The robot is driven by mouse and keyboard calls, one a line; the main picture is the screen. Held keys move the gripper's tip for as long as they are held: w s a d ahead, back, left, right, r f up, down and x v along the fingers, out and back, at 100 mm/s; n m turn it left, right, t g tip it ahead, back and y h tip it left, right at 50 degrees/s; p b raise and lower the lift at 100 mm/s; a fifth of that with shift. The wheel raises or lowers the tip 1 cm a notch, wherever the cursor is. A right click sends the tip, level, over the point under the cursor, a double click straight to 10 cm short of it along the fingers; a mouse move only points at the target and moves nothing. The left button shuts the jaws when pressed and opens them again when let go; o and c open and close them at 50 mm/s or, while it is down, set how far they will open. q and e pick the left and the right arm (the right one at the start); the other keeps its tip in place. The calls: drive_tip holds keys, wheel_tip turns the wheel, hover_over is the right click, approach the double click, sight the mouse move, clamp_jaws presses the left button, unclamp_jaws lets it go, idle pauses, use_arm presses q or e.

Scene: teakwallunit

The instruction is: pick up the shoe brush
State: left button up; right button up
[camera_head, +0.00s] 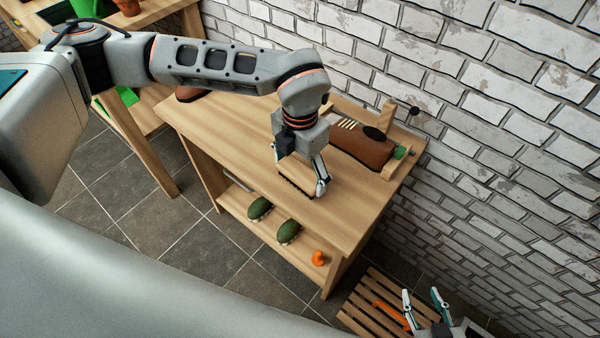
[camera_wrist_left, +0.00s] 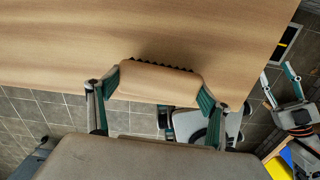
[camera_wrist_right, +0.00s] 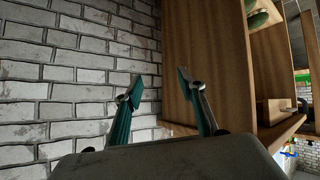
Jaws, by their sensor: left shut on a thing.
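The shoe brush (camera_wrist_left: 158,82) has a light wooden back and dark bristles along its far edge. It lies between the two fingers of my left gripper (camera_wrist_left: 160,92), which is shut on it at both ends. I cannot tell whether the brush touches the bench. My right gripper (camera_head: 424,303) is open and empty, low beyond the bench's right end; its spread fingers also show in the right wrist view (camera_wrist_right: 160,85).
A brown shoe (camera_head: 360,148) lies at the back right of the bench near a wooden post (camera_head: 386,115). Green-topped items (camera_head: 260,208) and an orange object (camera_head: 318,258) sit on the lower shelf. A slatted wooden stand (camera_head: 365,318) is at bottom right. A brick wall (camera_head: 480,120) stands behind.

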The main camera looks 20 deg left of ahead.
sight(300, 171)
use_arm(q)
wheel_tip(300, 171, up, 19)
drive_tip(key=p, duration=0.2)
drive_tip(key=shift+o, duration=0.8)
